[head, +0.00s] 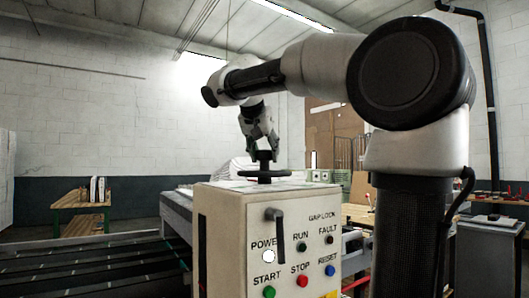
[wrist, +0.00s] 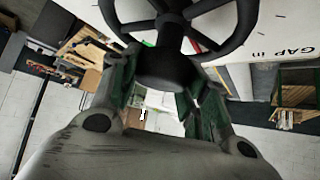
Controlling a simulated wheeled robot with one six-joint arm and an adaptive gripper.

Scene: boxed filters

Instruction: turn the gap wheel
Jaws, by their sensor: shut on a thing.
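The gap wheel (head: 264,173) is a dark spoked handwheel lying flat on top of the cream control box (head: 225,225). In the wrist view its rim and spokes (wrist: 240,35) fill the top middle, with its dark hub (wrist: 168,68) nearest me. My gripper (head: 262,150) points down over the middle of the wheel. In the wrist view my gripper (wrist: 165,85) has one finger on each side of the hub and is shut on it. The hub's far side is hidden.
The box front carries a dark lever handle (head: 280,235) marked GAP LOCK, hanging down, a lit white POWER lamp (head: 269,257), and several coloured buttons. A conveyor (head: 170,215) runs behind the box. A wooden bench (head: 80,206) stands at the far left.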

